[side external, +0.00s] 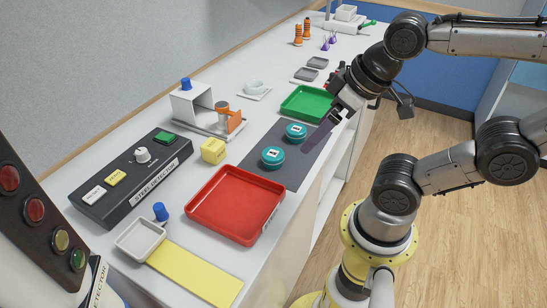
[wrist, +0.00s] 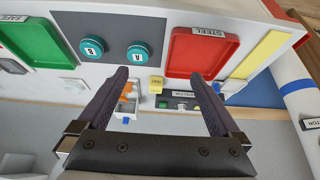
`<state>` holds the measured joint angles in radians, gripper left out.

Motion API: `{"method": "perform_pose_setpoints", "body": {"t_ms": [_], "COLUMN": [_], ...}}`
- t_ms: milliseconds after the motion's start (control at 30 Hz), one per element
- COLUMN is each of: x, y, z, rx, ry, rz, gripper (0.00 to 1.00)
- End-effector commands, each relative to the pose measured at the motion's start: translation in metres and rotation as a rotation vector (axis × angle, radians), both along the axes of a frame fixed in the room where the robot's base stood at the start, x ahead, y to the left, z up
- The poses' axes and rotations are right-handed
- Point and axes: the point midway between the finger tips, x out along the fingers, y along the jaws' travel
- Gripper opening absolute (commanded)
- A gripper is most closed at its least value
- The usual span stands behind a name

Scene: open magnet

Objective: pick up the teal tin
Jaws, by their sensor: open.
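My gripper (side external: 318,136) is open and empty, above the mat's right side and apart from both tins.
A red tray (side external: 238,231) lies in front of the mat and a green tray (side external: 301,115) behind it. A yellow block (side external: 213,150), a steel detector box (side external: 130,180) and a white stand with an orange part (side external: 234,121) stand left. A yellow strip (side external: 195,275) lies in front.

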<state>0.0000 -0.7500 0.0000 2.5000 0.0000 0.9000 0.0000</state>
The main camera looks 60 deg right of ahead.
Motion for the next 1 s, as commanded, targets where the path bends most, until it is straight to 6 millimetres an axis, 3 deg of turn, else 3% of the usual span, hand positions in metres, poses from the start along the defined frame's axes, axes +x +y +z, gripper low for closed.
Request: {"method": "perform_pose_setpoints", "body": {"t_ms": [267, 467, 733, 900, 1000], "x": [-0.001, 0.005, 0.062, 0.108, 0.125], "y": [0.000, 0.000, -0.016, -0.037, -0.048], "z": [0.000, 0.015, 0.030, 0.013, -0.001], "rx": [0.023, 0.177, 0.393, 0.423, 0.405], "ry": [0.003, 0.022, 0.181, 0.292, 0.338], "rz": [-0.043, -0.342, -1.017, -1.383, -1.455], "gripper": [1.00, 1.00, 1.00, 1.00, 1.00]}}
